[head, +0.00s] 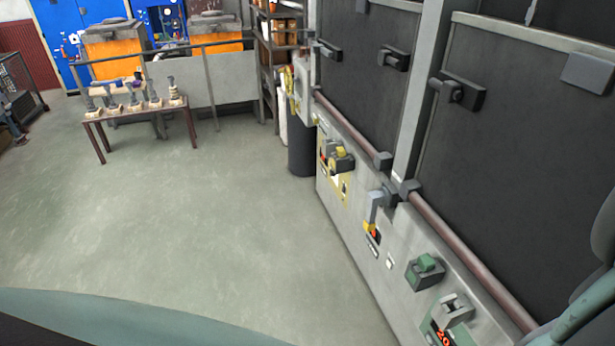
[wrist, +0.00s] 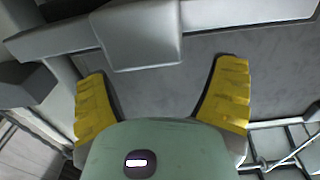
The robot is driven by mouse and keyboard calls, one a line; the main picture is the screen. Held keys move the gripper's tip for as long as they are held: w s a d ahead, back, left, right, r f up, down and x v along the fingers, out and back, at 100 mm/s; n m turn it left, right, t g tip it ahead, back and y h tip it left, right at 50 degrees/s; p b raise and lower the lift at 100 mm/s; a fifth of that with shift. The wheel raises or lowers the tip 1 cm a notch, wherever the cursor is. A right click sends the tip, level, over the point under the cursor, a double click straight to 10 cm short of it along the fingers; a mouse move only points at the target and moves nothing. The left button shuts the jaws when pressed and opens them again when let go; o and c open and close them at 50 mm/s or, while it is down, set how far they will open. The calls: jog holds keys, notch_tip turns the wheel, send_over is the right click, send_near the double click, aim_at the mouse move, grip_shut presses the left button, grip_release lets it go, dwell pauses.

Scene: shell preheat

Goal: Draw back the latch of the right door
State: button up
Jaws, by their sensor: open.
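The right door (head: 530,150) is a dark panel with a pale metal edge strip, at the right of the head view. Its latch (head: 460,93), a dark block with a rounded knob, sits near the door's upper left edge. In the wrist view my gripper (wrist: 162,72) is open and empty, its two yellow fingers spread apart. A grey block (wrist: 140,38) lies ahead of the gap between the fingertips, over a dark grey panel (wrist: 165,92). I cannot tell whether it touches a finger. The gripper itself does not show in the head view.
A second dark door (head: 365,75) with latches is to the left. A reddish rail (head: 470,255) runs below the right door, above control switches (head: 427,268). A table with small fixtures (head: 140,105) stands at far left. The floor (head: 200,220) between is clear.

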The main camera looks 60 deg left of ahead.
notch_tip(320, 180, up, 7)
jog(key=shift+r, duration=0.15)
dwell(0.4)
